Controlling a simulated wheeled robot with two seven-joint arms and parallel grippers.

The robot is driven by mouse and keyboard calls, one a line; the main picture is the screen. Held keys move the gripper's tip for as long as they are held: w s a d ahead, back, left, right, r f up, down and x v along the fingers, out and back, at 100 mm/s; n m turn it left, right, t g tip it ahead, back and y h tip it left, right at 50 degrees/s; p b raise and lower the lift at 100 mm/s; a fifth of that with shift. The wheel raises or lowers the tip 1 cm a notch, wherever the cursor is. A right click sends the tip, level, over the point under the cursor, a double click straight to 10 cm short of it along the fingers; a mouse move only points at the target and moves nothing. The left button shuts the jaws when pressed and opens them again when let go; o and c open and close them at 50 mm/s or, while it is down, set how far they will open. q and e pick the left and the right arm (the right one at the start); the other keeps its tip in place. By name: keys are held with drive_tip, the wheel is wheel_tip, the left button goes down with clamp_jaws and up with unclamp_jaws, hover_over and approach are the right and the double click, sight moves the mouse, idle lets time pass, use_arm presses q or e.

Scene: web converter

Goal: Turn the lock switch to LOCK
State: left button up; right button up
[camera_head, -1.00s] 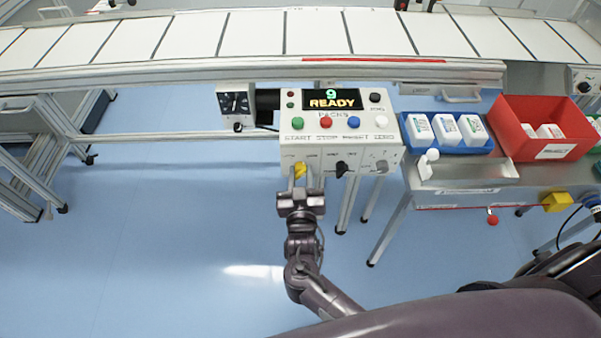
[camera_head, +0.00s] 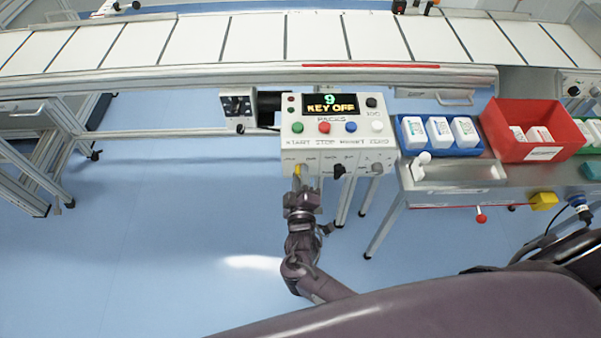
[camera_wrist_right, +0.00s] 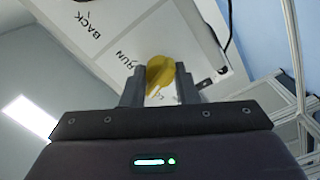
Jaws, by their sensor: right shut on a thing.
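The control box (camera_head: 335,158) stands in front of the conveyor with its display (camera_head: 333,104) reading "9" and "KEY OFF". On its front face, at the left, is a yellow switch knob (camera_head: 298,170). My right gripper (camera_head: 300,184) is at this knob from below and in front. In the right wrist view the fingers (camera_wrist_right: 160,82) are shut on the yellow knob (camera_wrist_right: 160,70), and the view is tilted against the panel. The labels "RUN" and "BACK" show there; the lettering behind the knob is mostly hidden. My left gripper is out of view.
A black knob (camera_head: 339,171) and a grey knob (camera_head: 376,169) sit to the right on the same face. Coloured buttons line the top. The conveyor (camera_head: 250,40) runs behind. A steel table with a blue tray (camera_head: 412,145) and red bin (camera_head: 515,150) stands right.

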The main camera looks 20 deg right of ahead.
drive_tip(key=n+p, duration=0.1)
drive_tip(key=n, duration=0.3)
drive_tip(key=shift+r+n+p, duration=0.15)
drive_tip(key=shift+n+p, duration=0.25)
drive_tip(key=shift+o, duration=0.4)
drive_tip(key=shift+n, duration=0.7)
drive_tip(key=o, duration=0.9)
drive_tip(key=v, duration=0.7)
drive_tip(key=shift+s+a, duration=0.1)
drive_tip(key=shift+s, duration=0.3)
